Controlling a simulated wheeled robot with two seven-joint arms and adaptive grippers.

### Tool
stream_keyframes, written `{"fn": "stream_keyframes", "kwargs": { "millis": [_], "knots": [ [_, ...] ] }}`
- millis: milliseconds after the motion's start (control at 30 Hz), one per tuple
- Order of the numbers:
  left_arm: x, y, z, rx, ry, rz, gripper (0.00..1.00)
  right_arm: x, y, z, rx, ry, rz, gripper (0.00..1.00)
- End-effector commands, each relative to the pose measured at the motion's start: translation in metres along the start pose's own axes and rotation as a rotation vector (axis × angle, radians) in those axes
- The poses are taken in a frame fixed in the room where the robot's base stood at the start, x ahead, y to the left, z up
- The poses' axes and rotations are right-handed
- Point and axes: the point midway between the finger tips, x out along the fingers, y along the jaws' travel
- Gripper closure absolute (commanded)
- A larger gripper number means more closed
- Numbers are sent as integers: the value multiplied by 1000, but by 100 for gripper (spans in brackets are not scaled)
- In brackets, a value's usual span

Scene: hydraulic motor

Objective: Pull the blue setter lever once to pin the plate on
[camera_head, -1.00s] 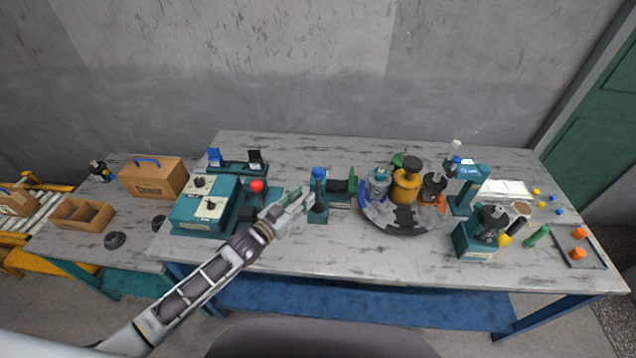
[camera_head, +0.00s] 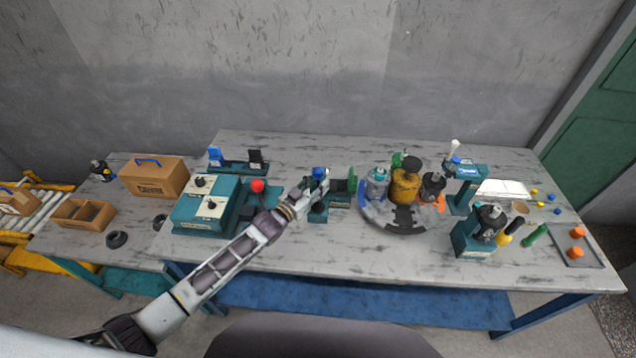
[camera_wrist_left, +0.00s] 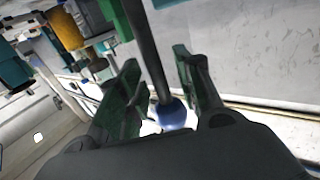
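The setter lever's blue knob (camera_head: 319,173) sits on a teal fixture in the middle of the table. In the left wrist view, its dark shaft runs down to the blue knob (camera_wrist_left: 172,114). My left gripper (camera_head: 314,186) is at the lever, just below the knob, and partly hides the shaft. In the left wrist view, the gripper's green-padded fingers (camera_wrist_left: 160,84) stand open on either side of the shaft, with gaps visible. I cannot make out the plate for certain. My right gripper is not in view.
A red-knobbed lever (camera_head: 258,186) stands left, beside a teal control box (camera_head: 207,206). Right of the blue lever is a round turntable (camera_head: 392,226) carrying motor parts. A teal press (camera_head: 465,190) stands further right. The table's front strip is clear.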

Motion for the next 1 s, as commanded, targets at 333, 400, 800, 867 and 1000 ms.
{"fn": "stream_keyframes", "kwargs": {
  "millis": [333, 400, 800, 867, 1000],
  "knots": [
    [3, 0, 1, 0, -1, 0, 65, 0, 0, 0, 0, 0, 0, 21],
    [3, 0, 1, 0, -1, 0, 67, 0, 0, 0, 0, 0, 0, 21],
    [3, 0, 0, 0, -1, 0, 100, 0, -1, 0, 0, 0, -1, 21],
    [3, 0, 0, 0, -1, 0, 100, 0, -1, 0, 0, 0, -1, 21],
    [3, 0, 1, 0, 0, 0, 100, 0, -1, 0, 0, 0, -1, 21]
  ]
}}
